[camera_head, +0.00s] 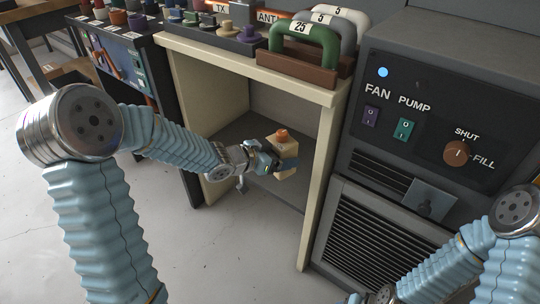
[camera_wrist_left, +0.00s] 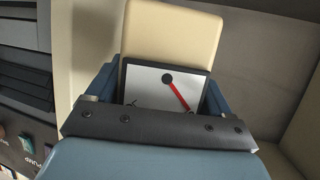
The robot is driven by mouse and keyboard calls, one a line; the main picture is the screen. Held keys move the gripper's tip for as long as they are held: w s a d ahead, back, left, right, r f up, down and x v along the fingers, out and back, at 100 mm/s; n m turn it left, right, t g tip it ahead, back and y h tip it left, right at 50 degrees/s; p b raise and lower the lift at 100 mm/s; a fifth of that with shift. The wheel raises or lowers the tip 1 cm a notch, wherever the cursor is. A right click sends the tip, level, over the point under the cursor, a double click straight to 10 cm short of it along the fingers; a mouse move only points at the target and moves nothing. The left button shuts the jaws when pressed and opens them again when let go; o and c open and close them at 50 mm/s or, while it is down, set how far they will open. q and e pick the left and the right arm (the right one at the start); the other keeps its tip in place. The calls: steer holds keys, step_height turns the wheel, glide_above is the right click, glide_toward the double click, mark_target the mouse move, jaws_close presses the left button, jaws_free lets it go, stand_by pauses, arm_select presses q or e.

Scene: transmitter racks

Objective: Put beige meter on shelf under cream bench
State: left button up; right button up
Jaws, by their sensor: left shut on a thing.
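The beige meter (camera_head: 287,149), with an orange knob on top, is held in my left gripper (camera_head: 272,162) inside the opening under the cream bench (camera_head: 245,66). In the left wrist view the meter (camera_wrist_left: 172,38) shows a white dial with a red needle, between the blue fingers of my left gripper (camera_wrist_left: 160,100). The gripper is shut on it. The dark shelf (camera_head: 232,138) lies below and behind the meter. I cannot tell whether the meter touches it.
The bench's right leg (camera_head: 318,190) stands close to the right of the meter, beside a grey cabinet (camera_head: 440,100) with switches and a grille. Green, grey and cream handles (camera_head: 303,44) stand on the bench top. A dark rack (camera_head: 125,60) is at the left.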

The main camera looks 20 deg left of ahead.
arm_select(q)
steer(key=shift+s+a+f+m+g+h, duration=0.15)
steer(key=shift+s+a+m+g+h, duration=0.15)
steer(key=shift+s+m+h, duration=0.2)
steer(key=w+a+f, duration=0.1)
steer(key=w+f, duration=0.2)
steer(key=w, duration=0.1)
steer(key=w+a+f, duration=0.1)
steer(key=w+f, duration=0.2)
steer(key=w, duration=0.2)
steer(key=w+a+f, duration=0.1)
steer(key=w+f, duration=0.3)
steer(key=shift+w, duration=0.25)
steer(key=shift+f+b, duration=0.3)
steer(key=shift+f, duration=1.15)
steer(key=shift+f, duration=0.1)
